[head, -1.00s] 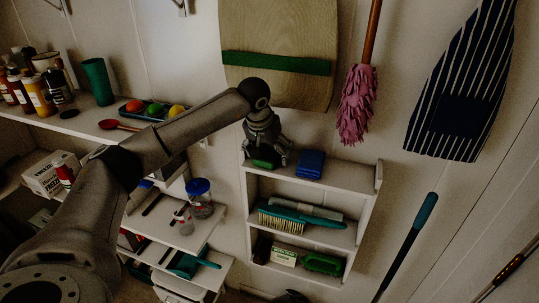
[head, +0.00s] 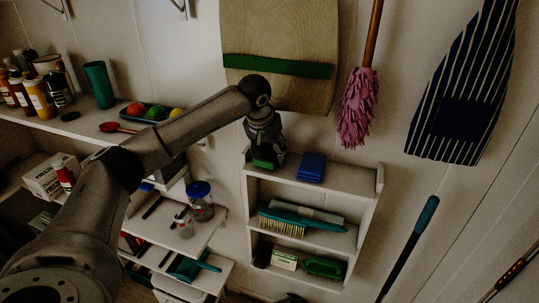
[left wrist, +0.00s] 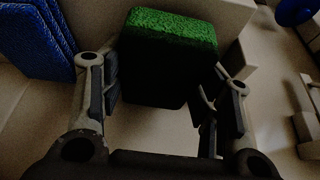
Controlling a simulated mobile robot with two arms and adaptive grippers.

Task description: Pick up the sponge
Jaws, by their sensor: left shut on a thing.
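A green sponge (head: 265,162) with a dark lower part is at the left end of the top of a small white wall shelf (head: 345,177). My left gripper (head: 265,153) comes down on it from above and is shut on it. In the left wrist view the sponge (left wrist: 170,55) sits between the two fingers of the gripper (left wrist: 162,85). I cannot tell whether it still touches the shelf. My right gripper is not in view.
A blue sponge-like block (head: 311,167) stands close to the right on the same shelf top. A brush (head: 290,222) lies below. A pink mop head (head: 358,108) and a wooden board (head: 280,40) hang above and behind. Shelves with jars (head: 200,200) are on the left.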

